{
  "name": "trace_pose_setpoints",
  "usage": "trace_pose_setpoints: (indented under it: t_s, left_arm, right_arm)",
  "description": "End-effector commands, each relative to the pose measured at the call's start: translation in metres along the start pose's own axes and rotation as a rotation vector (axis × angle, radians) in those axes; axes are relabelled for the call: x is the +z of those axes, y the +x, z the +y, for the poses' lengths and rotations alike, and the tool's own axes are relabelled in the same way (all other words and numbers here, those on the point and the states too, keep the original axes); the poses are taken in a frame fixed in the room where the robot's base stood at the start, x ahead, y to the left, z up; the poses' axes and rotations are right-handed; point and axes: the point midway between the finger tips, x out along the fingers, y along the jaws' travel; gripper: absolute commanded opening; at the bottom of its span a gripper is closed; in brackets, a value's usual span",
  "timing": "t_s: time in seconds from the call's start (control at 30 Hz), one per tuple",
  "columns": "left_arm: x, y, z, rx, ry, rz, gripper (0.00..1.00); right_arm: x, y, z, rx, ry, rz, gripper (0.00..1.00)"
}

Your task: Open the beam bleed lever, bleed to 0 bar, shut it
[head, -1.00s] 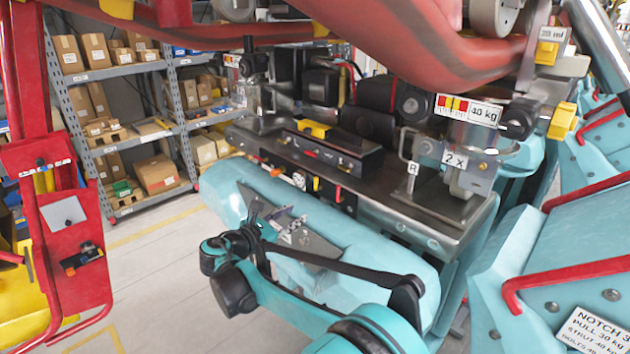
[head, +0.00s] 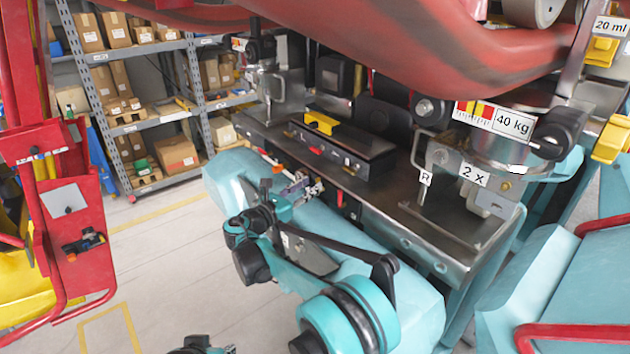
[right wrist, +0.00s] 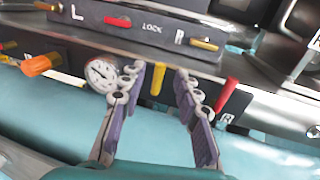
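My right gripper (right wrist: 160,80) is open and empty, its two purple-padded fingers pointing at the beam's front face. A short yellow lever (right wrist: 158,79) hangs between the fingertips, apparently untouched. A round white pressure gauge (right wrist: 101,75) is just left of the left finger; its reading is too small to tell. A red lever (right wrist: 226,95) is right of the right finger, and an orange lever (right wrist: 38,65) is farther left. No label marks which is the bleed lever. In the head view my right gripper (head: 296,188) is at the beam front. A teal-black part at the bottom edge may be my left gripper (head: 200,346).
Above the levers is a dark box with a yellow handle (head: 320,122) and a LOCK label (right wrist: 152,28). A rounded teal cover (head: 235,195) lies below the beam.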

Motion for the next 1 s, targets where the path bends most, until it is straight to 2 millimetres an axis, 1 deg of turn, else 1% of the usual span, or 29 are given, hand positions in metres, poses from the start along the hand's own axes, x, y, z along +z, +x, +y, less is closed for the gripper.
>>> trace_pose_setpoints:
  t_s: [0.03, 0.2, 0.3, 0.5, 0.53, 0.57, 0.6, 0.63, 1.0]
  left_arm:
    - [-0.002, -0.002, 0.0, 0.0, 0.0, 0.0, 0.32]
    - [-0.003, -0.004, 0.0, 0.0, 0.0, 0.0, 0.32]
    - [-0.003, -0.005, 0.0, 0.0, 0.0, 0.0, 0.32]
    - [-0.003, -0.004, 0.0, 0.0, 0.0, 0.0, 0.32]
    - [-0.003, -0.004, 0.0, 0.0, 0.0, 0.0, 0.32]
    - [-0.003, -0.004, 0.0, 0.0, 0.0, 0.0, 0.32]
    - [-0.003, -0.004, 0.0, 0.0, 0.0, 0.0, 0.32]
    - [-0.003, -0.004, 0.0, 0.0, 0.0, 0.0, 0.32]
    - [-0.001, -0.001, 0.0, 0.0, 0.0, 0.0, 0.32]
  right_arm:
    - [0.001, 0.009, -0.001, -0.002, 0.0, 0.0, 0.32]
    - [0.0, 0.024, 0.0, -0.001, 0.001, 0.0, 0.32]
    - [0.0, 0.027, 0.0, 0.0, 0.001, 0.001, 0.32]
    - [0.0, 0.027, 0.0, 0.0, 0.001, 0.001, 0.32]
    - [0.0, 0.027, 0.0, 0.0, 0.001, 0.001, 0.27]
    - [0.0, 0.027, 0.0, 0.0, 0.001, 0.001, 0.19]
    - [0.0, 0.027, 0.0, 0.0, 0.001, 0.001, 0.08]
    - [0.0, 0.027, 0.0, 0.0, 0.001, 0.001, 0.0]
    - [-0.001, 0.027, -0.001, 0.0, 0.02, -0.003, 0.0]
